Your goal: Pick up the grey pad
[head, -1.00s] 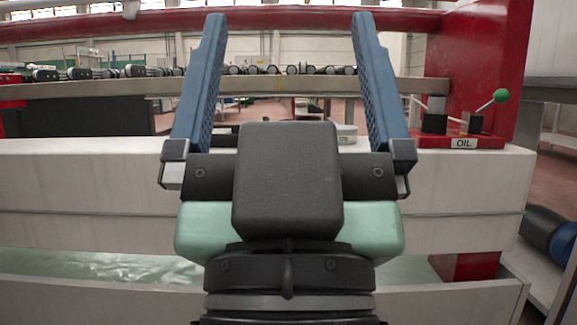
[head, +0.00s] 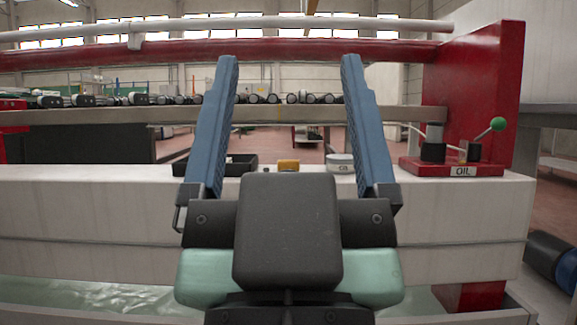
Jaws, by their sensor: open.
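My gripper (head: 289,62) is open, its two blue fingers pointing away from me, with nothing seen between them. Beyond it is the pale ledge (head: 90,200) of the machine. Between the fingers in the picture, small things show on the ledge: a black tray (head: 243,163), an orange-yellow block (head: 288,165) and a round pale tin (head: 340,162) with a dark label. I cannot make out a grey pad. The gripper body hides part of the ledge, and the left finger covers part of the tray.
A red block labelled OIL (head: 463,170) with a green-knobbed lever (head: 498,124) stands at the ledge's right end, before a red post (head: 480,85). A grey rail (head: 300,113) and red beam (head: 300,50) cross behind. A trough (head: 90,290) with greenish liquid lies below.

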